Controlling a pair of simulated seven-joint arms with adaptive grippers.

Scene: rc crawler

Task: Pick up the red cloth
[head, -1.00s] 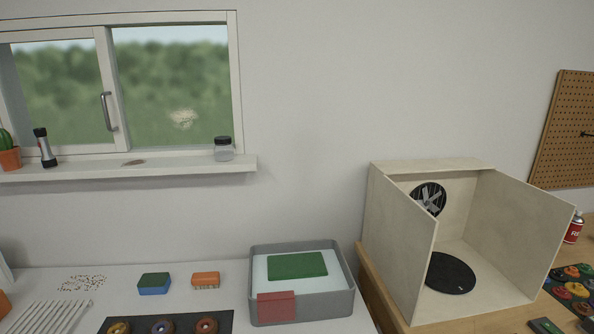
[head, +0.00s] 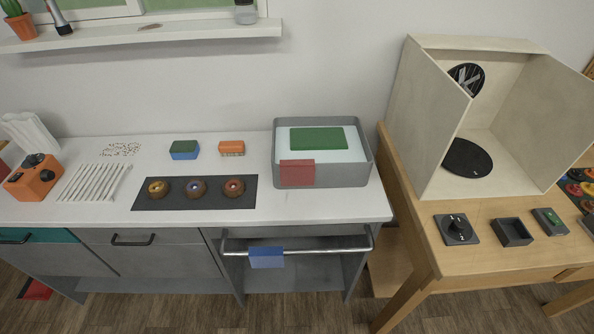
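In the head view a red cloth (head: 297,173) hangs over the front rim of a grey basin (head: 329,177) on the white counter. The basin holds pale liquid or a pale lining, with a flat green piece (head: 318,139) in it. A blue cloth (head: 266,258) hangs on the metal rail below the counter. Another red item (head: 37,290) lies low at the far left, near the floor; what it is cannot be told. Neither of my grippers shows in the head view.
Left of the basin are an orange sponge (head: 232,147), a green and blue sponge (head: 185,149), a dark mat (head: 149,205) with several round items, a white rack (head: 93,182) and an orange box (head: 34,177). A wooden table (head: 470,215) with an open booth (head: 431,110) stands right.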

